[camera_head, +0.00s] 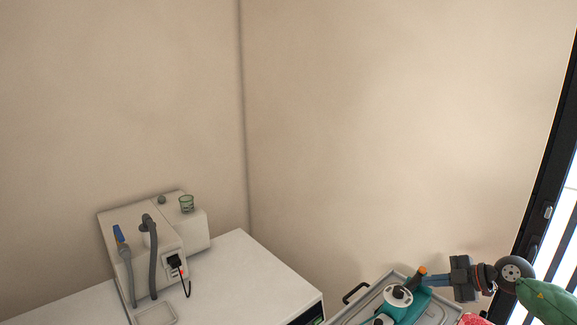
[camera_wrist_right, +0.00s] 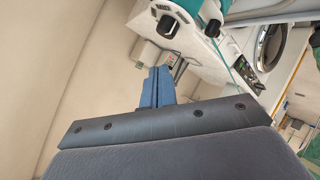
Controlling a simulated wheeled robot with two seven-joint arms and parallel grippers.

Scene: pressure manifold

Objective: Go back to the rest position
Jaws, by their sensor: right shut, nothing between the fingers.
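My right gripper (camera_head: 432,281) comes in from the lower right of the head view, beside a teal and white device on a grey tray. Its blue-grey fingers (camera_wrist_right: 157,86) are together with nothing held, as the right wrist view shows. In the head view the fingertips overlap the device's edge; whether they touch it I cannot tell. My green arm link and dark wrist show behind the gripper. My left gripper is not in view.
The teal and white device (camera_head: 398,297) lies on the grey tray (camera_head: 372,300), which has a black handle. A white machine (camera_head: 140,225) with grey hoses stands on a white counter (camera_head: 245,275) at left. A black-framed window (camera_head: 545,150) is at right.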

